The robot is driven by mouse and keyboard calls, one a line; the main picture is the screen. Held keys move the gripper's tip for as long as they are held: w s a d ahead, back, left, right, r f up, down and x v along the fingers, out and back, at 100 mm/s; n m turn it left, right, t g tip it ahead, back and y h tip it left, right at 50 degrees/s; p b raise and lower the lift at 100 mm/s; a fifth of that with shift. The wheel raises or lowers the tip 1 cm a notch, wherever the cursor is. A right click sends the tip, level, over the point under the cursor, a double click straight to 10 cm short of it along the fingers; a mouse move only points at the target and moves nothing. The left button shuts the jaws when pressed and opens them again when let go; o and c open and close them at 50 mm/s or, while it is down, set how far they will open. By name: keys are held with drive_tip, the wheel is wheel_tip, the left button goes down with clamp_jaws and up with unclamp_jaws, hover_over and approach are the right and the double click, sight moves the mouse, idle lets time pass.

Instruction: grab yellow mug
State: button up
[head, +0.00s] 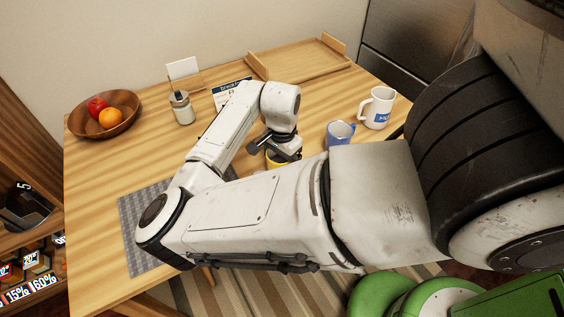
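The yellow mug (271,161) stands on the wooden table, just under my gripper (281,148). Only a small part of its yellow side and rim shows. My forearm and gripper hide the rest. My gripper points down at the mug from above. The fingers are dark and small here, and I cannot tell whether they are open or shut, or whether they touch the mug.
A blue mug (340,134) and a white mug (377,108) stand right of my gripper. A wooden tray (300,62), a glass jar (181,108), a card holder (184,72) and a fruit bowl (84,125) stand farther back. A grey mat (135,215) lies partly under my arm.

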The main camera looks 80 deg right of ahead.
drive_tip(key=shift+r, duration=0.1)
drive_tip(key=shift+r, duration=1.3)
drive_tip(key=s+a+r+p, duration=0.1)
drive_tip(key=s+a+r, duration=0.4)
drive_tip(key=s+r, duration=0.5)
drive_tip(key=shift+s, duration=1.45)
